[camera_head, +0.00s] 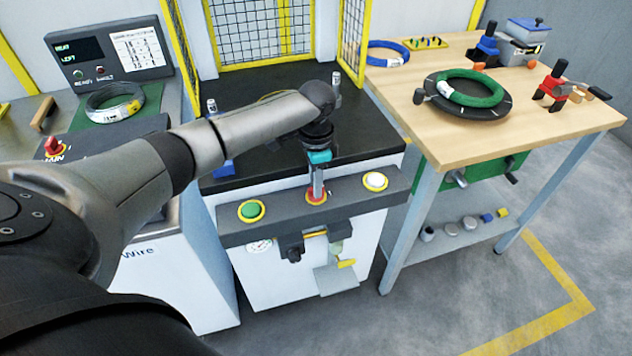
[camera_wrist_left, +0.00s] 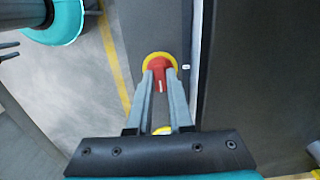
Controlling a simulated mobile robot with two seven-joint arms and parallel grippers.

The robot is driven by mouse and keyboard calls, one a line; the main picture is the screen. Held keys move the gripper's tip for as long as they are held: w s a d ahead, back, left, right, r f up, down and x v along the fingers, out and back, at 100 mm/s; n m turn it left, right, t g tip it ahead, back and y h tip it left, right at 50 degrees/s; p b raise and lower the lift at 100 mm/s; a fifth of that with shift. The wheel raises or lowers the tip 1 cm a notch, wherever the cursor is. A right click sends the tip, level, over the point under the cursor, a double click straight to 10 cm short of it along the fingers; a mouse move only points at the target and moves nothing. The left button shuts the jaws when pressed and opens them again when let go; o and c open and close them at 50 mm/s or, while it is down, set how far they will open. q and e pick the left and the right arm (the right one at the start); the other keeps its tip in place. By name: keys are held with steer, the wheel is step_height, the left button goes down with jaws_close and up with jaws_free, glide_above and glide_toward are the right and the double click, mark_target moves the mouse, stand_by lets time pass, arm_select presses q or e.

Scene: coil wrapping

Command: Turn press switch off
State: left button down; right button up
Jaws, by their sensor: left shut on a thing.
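The press switch is a red rotary knob (camera_head: 316,196) on a yellow ring, in the middle of the dark front panel (camera_head: 345,199) of the press. In the left wrist view the red knob (camera_wrist_left: 159,67) shows a pale mark on its lower part. My left gripper (camera_head: 317,190) reaches down to the panel from above. Its two fingers (camera_wrist_left: 160,82) are closed on either side of the knob and touch it. The gripper hides part of the knob in the head view.
A green button (camera_head: 251,210) and a white button (camera_head: 375,181) flank the switch. A wire machine (camera_head: 185,262) with another red switch (camera_head: 55,146) stands left. A wooden table (camera_head: 424,138) with coils stands right. Yellow mesh guards (camera_head: 262,33) rise behind the press.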

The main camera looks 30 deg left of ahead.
stand_by(0.3)
arm_select(q)
steer(key=shift+r+p, duration=0.1)
steer(key=shift+p, duration=0.55)
steer(key=n+p, duration=0.7)
steer(key=p, duration=0.2)
steer(key=shift+d+r+p, duration=0.1)
steer(key=shift+p, duration=0.2)
steer(key=shift+n+p, duration=0.35)
steer(key=shift+n, duration=0.35)
steer(key=n+p, duration=0.2)
steer(key=n, duration=0.2)
steer(key=shift+p, duration=0.35)
steer(key=n, duration=0.2)
steer(key=shift+n+p, duration=0.75)
steer(key=shift+n, duration=0.85)
steer(key=shift+w+n, duration=0.1)
steer(key=shift+n, duration=0.2)
steer(key=c, duration=0.8)
jaws_free()
steer(key=shift+f, duration=0.2)
